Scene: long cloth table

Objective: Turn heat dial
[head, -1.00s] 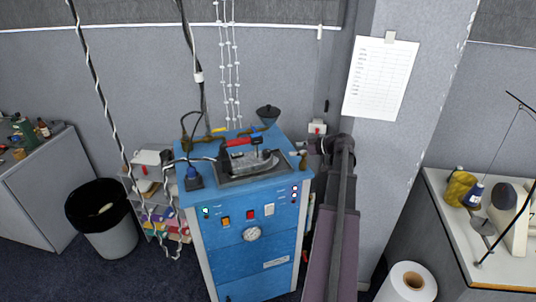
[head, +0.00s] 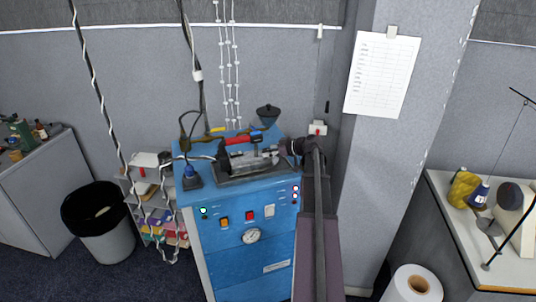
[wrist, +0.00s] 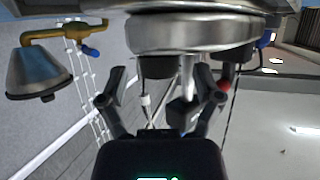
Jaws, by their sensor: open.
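The iron (head: 240,163), with a red handle (head: 238,140), rests on top of the blue steam unit (head: 232,225). My gripper (wrist: 161,76) has reached in from the right beside the iron and partly covers it in the head view. In the wrist view its two dark fingers are spread apart, with nothing clearly held. A round metallic body (wrist: 190,33) lies close ahead of them, with a short dark knob-like part (wrist: 156,66) between the fingertips. I cannot tell for sure whether this part is the heat dial, or whether the fingers touch it.
A black funnel (head: 268,111) and a brass pipe with a blue lever stand behind the iron; the pipe (wrist: 58,33) also shows in the wrist view. A waste bin (head: 100,228) stands on the floor at left.

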